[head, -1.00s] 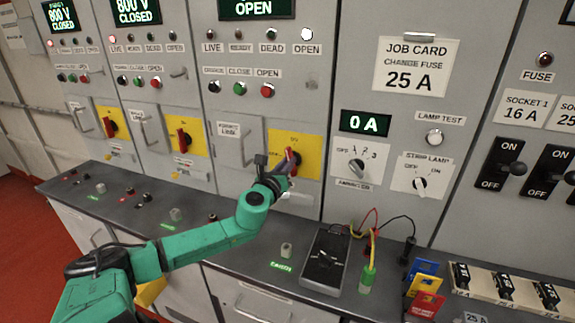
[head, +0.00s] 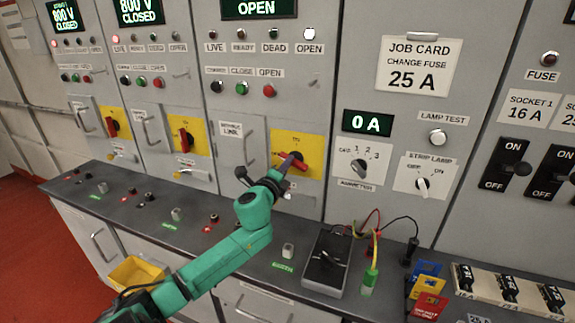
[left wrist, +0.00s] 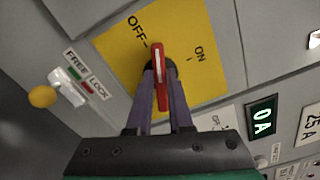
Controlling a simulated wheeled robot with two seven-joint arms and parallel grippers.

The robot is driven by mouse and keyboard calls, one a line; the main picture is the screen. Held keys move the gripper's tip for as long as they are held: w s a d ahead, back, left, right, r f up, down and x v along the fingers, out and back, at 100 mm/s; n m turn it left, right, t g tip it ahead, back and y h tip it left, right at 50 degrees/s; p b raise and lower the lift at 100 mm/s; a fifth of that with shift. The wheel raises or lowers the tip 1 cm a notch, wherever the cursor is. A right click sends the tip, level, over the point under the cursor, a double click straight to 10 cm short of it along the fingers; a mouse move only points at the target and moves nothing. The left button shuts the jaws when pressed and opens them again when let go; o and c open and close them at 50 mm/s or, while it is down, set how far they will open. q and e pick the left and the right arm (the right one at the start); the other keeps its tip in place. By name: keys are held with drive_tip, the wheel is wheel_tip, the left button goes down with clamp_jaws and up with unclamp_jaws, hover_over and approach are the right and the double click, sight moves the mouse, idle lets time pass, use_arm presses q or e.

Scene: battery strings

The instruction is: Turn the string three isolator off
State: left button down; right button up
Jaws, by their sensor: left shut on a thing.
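The string three isolator has a red handle (head: 298,163) on a yellow plate (head: 314,146), on the third panel from the left. In the left wrist view, the red handle (left wrist: 161,80) stands between the purple fingers of my left gripper (left wrist: 161,88), which is shut on it. The handle's far end points close to the OFF mark (left wrist: 137,30), away from the ON mark (left wrist: 199,54). In the head view my left gripper (head: 288,162) covers part of the handle, which lies tilted towards horizontal. The display above (head: 258,8) reads OPEN, and the white OPEN lamp (head: 310,33) is lit. My right gripper is not in view.
A white FREE/LOCK lever (left wrist: 67,87) sits beside the yellow plate. Two panels at left have upright red handles (head: 185,140). The grey desk holds a black meter (head: 326,262) with leads, coloured cards (head: 428,287) and fuses (head: 508,288).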

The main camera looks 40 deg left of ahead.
use_arm(q)
drive_tip(key=shift+f+n, duration=0.1)
drive_tip(key=shift+n, duration=2)
drive_tip(key=c, duration=0.8)
unclamp_jaws()
drive_tip(key=shift+s+f, duration=0.1)
drive_tip(key=b+v, duration=0.2)
drive_tip(key=v, duration=1.2)
drive_tip(key=shift+s+d, duration=0.1)
drive_tip(key=shift+s, duration=0.05)
